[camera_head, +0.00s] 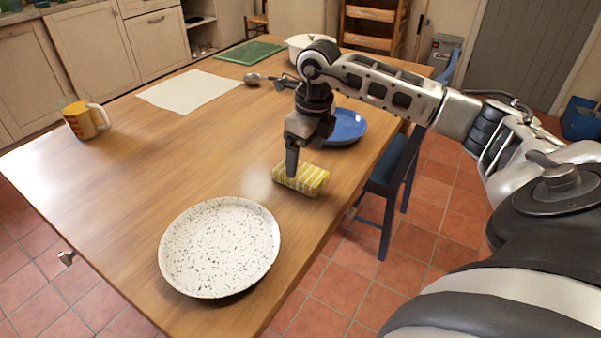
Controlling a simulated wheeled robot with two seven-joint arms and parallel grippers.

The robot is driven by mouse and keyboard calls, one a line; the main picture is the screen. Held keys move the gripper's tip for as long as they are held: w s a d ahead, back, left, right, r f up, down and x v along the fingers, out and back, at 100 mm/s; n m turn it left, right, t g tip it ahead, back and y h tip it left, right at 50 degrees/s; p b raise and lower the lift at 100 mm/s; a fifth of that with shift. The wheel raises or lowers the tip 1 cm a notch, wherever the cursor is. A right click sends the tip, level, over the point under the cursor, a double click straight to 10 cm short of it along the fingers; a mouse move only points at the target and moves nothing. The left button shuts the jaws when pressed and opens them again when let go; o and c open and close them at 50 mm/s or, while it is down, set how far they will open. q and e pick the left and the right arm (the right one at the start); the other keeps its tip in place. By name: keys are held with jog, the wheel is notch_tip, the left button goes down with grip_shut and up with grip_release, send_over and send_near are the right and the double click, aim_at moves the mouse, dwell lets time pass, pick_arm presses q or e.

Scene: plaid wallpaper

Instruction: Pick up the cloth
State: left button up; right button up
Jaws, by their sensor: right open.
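The cloth (312,181) is yellow with white stripes and looks like a small folded block. It lies on the wooden table near the right edge. My right gripper (292,168) points down at the cloth's left part, with its fingertips at or just above it and hiding a little of it. The gripper is open, though the view is nearly side-on and the gap between the fingers does not show clearly. I cannot tell whether the fingers touch the cloth.
A speckled white plate (220,247) lies in front of the cloth on the table (130,200). A blue plate (347,127) is just behind it. A mug (84,120), white sheet (190,91), ladle (253,79), green board (250,52) and white pot (300,44) stand farther off. A blue chair (385,180) is at right.

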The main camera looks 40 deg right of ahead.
aim_at(301, 171)
jog(key=shift+w+d+f, duration=0.1)
jog(key=shift+w+f, duration=0.15)
jog(key=shift+f, duration=0.8)
jog(key=shift+w+f, duration=0.3)
jog(key=shift+f, duration=0.7)
jog(key=shift+w+d+f, duration=0.1)
jog(key=shift+w+f, duration=0.15)
jog(key=shift+f, duration=0.8)
jog(key=shift+c, duration=0.4)
jog(key=c, duration=1)
